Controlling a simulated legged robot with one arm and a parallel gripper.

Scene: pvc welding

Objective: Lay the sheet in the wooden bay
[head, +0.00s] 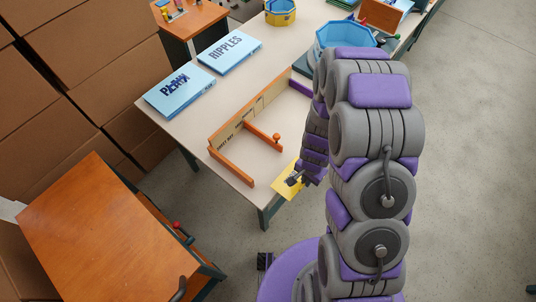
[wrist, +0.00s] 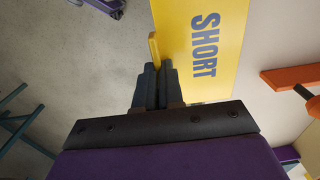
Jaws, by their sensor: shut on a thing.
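My gripper (wrist: 158,70) is shut on the yellow sheet (wrist: 210,40), gripping it at its edge where a small yellow tab shows. The sheet carries the word SHORT in blue. In the head view the sheet (head: 287,187) is at the front right corner of the table, and my gripper (head: 293,180) is at its right side. Part of the sheet runs out of the wrist view. The wooden bay (head: 240,122) stands on the table to the left of the sheet, with a long lettered back board and orange side rails. The sheet is outside the bay.
Two light-blue boxes, one marked RIPPLES (head: 229,50) and one with overlapping letters (head: 180,92), lie on the table (head: 180,133) behind the bay. A blue octagonal tub (head: 335,37) stands near my arm. An orange-topped cart (head: 95,235) is at the left, beside stacked cardboard boxes (head: 85,70).

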